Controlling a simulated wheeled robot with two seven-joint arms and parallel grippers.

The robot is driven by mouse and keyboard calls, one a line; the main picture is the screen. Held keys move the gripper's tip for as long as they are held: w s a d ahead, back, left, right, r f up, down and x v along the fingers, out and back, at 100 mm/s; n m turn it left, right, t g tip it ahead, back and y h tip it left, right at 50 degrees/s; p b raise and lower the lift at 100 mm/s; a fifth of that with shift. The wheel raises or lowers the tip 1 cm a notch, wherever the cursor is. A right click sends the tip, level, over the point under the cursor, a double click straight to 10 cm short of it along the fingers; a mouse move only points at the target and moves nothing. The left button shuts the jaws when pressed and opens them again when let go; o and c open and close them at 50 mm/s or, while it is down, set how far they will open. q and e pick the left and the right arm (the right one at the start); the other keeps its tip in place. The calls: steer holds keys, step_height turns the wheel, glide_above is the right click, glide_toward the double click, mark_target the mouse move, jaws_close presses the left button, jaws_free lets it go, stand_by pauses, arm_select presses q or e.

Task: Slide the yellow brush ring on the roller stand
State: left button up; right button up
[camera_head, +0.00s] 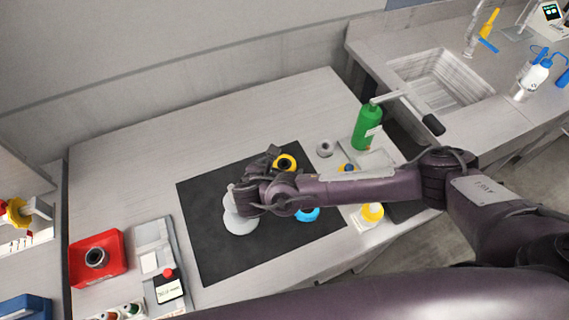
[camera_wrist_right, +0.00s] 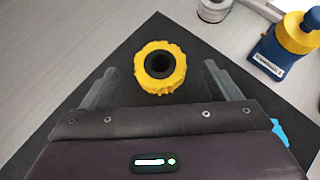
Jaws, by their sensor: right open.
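The yellow brush ring (camera_head: 286,163) lies on the black mat (camera_head: 205,200), its dark centre hole facing up. In the right wrist view, the yellow ring (camera_wrist_right: 147,73) sits between the two fingertips of my right gripper (camera_wrist_right: 160,70), with a gap on each side. In the head view my right gripper (camera_head: 271,156) is just left of the ring, partly hidden by my own arm. It is open and empty. What looks like the roller stand, a pale round base (camera_head: 240,225) with an upright part, stands on the mat left of my wrist. My left gripper is not in view.
A light-blue ring (camera_head: 308,215) lies partly hidden under my right arm. A red box (camera_head: 85,268) is at left. The sink (camera_head: 435,75) is at back right.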

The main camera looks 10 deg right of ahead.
mark_target(286, 162)
steer(key=x, duration=0.4)
steer(key=shift+w+f+p, duration=0.1)
steer(key=shift+w+p, duration=0.05)
steer(key=shift+p, duration=0.25)
steer(key=c, duration=1.1)
